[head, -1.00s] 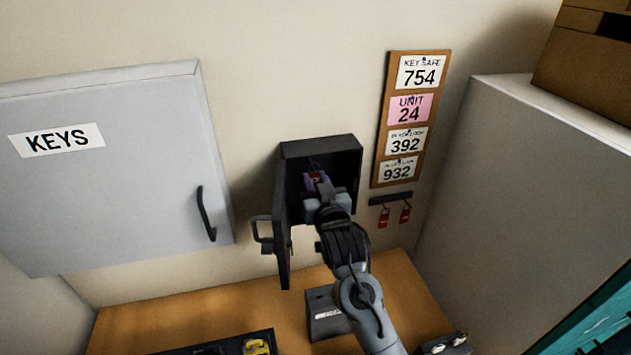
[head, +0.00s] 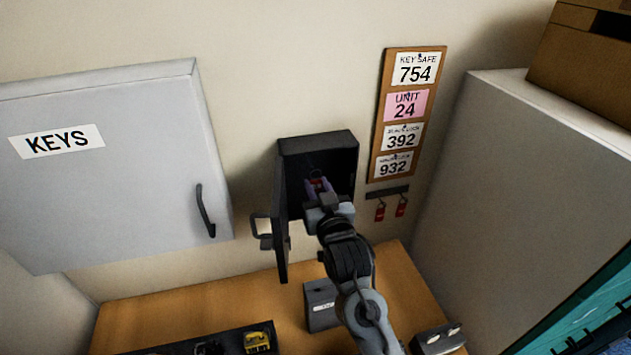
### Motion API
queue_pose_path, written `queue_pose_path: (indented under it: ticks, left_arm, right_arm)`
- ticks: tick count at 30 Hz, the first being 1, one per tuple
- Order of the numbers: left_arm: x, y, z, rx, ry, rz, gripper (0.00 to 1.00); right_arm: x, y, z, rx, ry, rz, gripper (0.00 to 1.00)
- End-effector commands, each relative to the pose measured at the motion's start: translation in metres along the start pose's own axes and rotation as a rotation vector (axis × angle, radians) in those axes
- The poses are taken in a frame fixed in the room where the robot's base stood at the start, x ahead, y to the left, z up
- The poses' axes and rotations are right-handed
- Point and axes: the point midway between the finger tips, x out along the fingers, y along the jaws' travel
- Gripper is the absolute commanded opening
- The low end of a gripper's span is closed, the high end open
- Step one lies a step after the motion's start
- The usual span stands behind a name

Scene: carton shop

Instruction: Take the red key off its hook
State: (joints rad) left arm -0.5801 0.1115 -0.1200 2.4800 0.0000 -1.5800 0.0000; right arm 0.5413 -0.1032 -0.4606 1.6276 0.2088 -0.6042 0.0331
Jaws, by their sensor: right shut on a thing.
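A small black key safe (head: 318,146) is fixed to the wall with its door (head: 281,225) swung open to the left. The gripper reaches in from below and is shut on the key. The gripper covers most of the key. A dark hook shape is faintly visible just above it; I cannot tell whether the key still touches it. My left gripper is not in view.
A grey cabinet (head: 130,180) labelled KEYS is on the left wall. A number board (head: 379,120) hangs to the right, above a dark rail (head: 388,192) with two red tags. A dark tray (head: 215,340) and a grey box (head: 321,303) are on the wooden bench (head: 180,302).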

Motion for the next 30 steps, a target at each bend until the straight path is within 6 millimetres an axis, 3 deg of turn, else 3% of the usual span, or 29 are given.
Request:
queue_pose_path:
  ticks: [21,30]
  left_arm:
    - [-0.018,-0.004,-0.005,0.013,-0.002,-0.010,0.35]
    - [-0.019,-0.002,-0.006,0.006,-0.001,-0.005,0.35]
  right_arm:
    - [-0.042,0.000,-0.001,0.000,0.000,0.000,0.12]
    - [-0.047,0.000,0.000,-0.001,0.000,0.000,0.12]
